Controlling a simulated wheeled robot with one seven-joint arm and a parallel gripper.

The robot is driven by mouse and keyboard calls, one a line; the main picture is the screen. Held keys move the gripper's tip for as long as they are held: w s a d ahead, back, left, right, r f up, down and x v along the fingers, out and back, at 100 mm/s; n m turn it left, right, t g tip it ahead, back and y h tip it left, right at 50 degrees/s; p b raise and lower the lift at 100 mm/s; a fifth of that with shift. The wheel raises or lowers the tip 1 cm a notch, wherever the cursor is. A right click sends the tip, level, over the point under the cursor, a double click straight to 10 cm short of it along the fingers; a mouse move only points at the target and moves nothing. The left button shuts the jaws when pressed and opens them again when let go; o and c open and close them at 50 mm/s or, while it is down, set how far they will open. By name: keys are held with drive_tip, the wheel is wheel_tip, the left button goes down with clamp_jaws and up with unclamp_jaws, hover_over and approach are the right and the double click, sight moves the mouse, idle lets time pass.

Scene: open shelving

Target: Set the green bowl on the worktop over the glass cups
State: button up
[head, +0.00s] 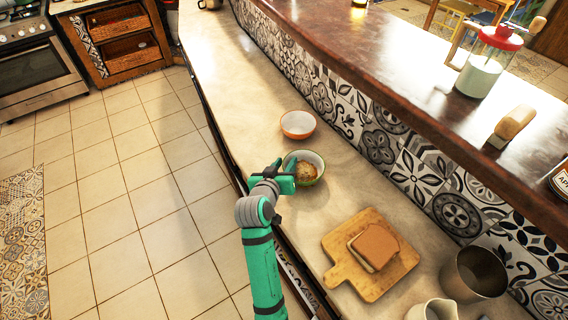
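The green bowl (316,161) stands on the pale worktop (240,85) beside the tiled wall, with a round brown food item (306,173) inside. My gripper (287,174) is at the bowl's left side, by its rim, and covers part of it. I cannot tell whether the fingers touch or grip the rim. No glass cups can be made out for certain on the worktop or below it.
An orange-and-white bowl (298,124) stands just behind the green bowl. A cutting board (338,272) with bread (374,246), a metal pot (474,274) and a white jug (432,310) are in front. The raised dark counter (400,75) holds a red-lidded jar (485,66).

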drive_tip(key=v, duration=1.2)
idle(0.3)
